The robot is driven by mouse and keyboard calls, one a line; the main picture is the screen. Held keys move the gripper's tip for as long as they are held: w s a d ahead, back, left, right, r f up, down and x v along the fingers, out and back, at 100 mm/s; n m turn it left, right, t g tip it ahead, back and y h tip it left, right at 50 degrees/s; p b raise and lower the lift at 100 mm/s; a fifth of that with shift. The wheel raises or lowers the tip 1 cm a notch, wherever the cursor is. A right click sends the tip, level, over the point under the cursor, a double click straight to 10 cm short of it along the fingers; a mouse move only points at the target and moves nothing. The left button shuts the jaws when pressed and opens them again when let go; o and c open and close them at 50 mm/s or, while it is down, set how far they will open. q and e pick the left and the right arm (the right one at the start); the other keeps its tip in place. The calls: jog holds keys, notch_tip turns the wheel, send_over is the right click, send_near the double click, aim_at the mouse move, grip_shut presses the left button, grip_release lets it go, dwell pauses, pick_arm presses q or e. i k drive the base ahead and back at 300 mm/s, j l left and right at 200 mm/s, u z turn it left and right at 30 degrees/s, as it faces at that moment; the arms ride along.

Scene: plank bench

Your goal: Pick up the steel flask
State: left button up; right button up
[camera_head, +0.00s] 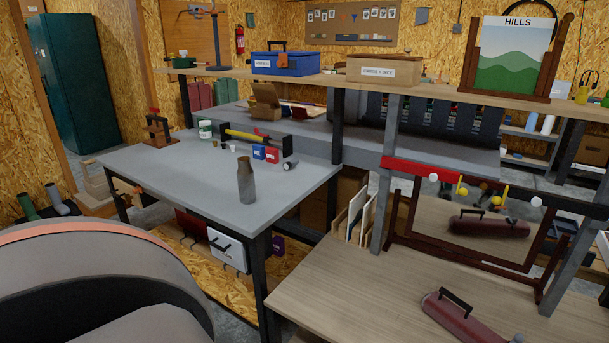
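A grey-brown bottle-shaped flask (246,181), which looks like the steel flask, stands upright on the grey bench top (190,185), close to its front right corner. It has a narrow neck and wider body, and nothing covers it. Neither of my grippers is in view, so their distance from the flask cannot be told.
Behind the flask lie a black torch (290,165), small blue and red boxes (265,153) and a yellow-handled tool (243,135). A wooden table (340,275) at the right bears a dark red object with a handle (465,316) and a framed mirror.

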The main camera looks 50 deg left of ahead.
aim_at(245, 173)
jog(key=u, duration=1.95)
jog(key=z, duration=0.4)
jog(key=i+j+z, duration=0.2)
jog(key=j+z, duration=0.25)
jog(key=i+j+z, duration=0.15)
jog(key=j+z, duration=0.25)
jog(key=i+j+z, duration=0.15)
jog(key=j, duration=0.3)
jog(key=j+z, duration=0.1)
jog(key=j, duration=0.3)
jog(key=i+j, duration=0.05)
